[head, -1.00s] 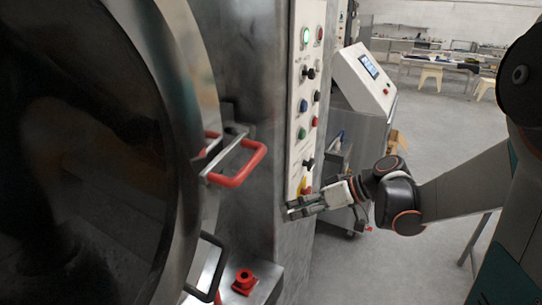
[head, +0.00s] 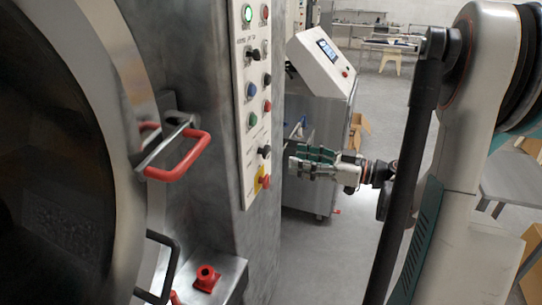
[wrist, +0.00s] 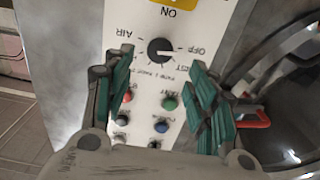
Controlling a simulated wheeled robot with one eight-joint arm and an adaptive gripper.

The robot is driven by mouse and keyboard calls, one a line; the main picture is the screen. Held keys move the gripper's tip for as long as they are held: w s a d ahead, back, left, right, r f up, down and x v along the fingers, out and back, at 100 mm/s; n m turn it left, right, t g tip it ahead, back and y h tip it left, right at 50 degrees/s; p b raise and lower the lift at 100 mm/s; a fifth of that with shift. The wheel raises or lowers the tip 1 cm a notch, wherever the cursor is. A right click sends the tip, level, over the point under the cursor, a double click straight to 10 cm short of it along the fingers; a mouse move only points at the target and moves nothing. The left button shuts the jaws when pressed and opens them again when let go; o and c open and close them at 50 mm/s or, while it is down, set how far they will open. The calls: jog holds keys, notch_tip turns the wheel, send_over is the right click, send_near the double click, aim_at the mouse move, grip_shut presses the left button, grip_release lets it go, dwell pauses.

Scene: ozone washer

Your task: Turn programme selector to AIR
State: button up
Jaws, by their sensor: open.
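The programme selector is a black knob (wrist: 160,50) on a white panel, with AIR printed to its left and OFF to its right in the wrist view. A light mark on the knob points roughly right, toward the OFF side. In the head view it is the lower black knob (head: 265,151), just above the yellow-backed red button. My gripper (head: 291,160) is open, right of the panel at about the knob's height, apart from it. In the wrist view the green-padded fingers of my gripper (wrist: 161,60) stand either side of the knob, with nothing held.
The panel (head: 242,100) carries several other buttons, a lit green lamp (head: 247,13) and an upper black knob (head: 253,54). A red door handle (head: 180,165) sticks out to the left. A steel machine with a screen (head: 318,65) stands behind. Open floor lies to the right.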

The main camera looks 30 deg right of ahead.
aim_at(269, 153)
jog(key=b+x, duration=0.1)
jog(key=x, duration=0.8)
jog(key=shift+a, duration=0.1)
jog(key=c, duration=1)
